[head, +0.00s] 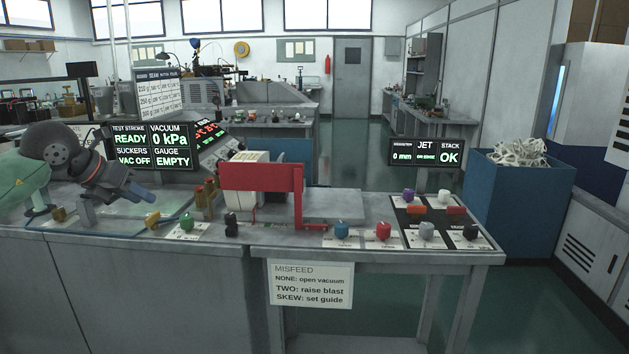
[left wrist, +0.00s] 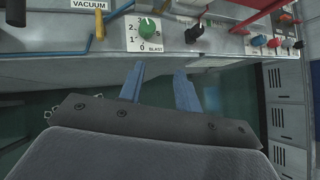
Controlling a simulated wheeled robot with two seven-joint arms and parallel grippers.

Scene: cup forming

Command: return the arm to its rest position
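My left arm comes in from the left in the head view. Its gripper (head: 138,192) is above the left part of the grey bench, left of the green knob (head: 187,221). In the left wrist view the two blue fingers of this gripper (left wrist: 159,84) stand apart with nothing between them. There the green blast knob (left wrist: 150,28) on its numbered dial lies just beyond the fingertips, and the fingers do not touch it. My right arm and gripper are not in view.
A yellow lever (head: 153,219) is close to my left gripper. A red guard (head: 262,178) stands mid-bench, with several coloured knobs to its right. Display screens (head: 152,146) stand behind the gripper. A blue bin (head: 515,205) is at right. Floor shows beyond the bench edge.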

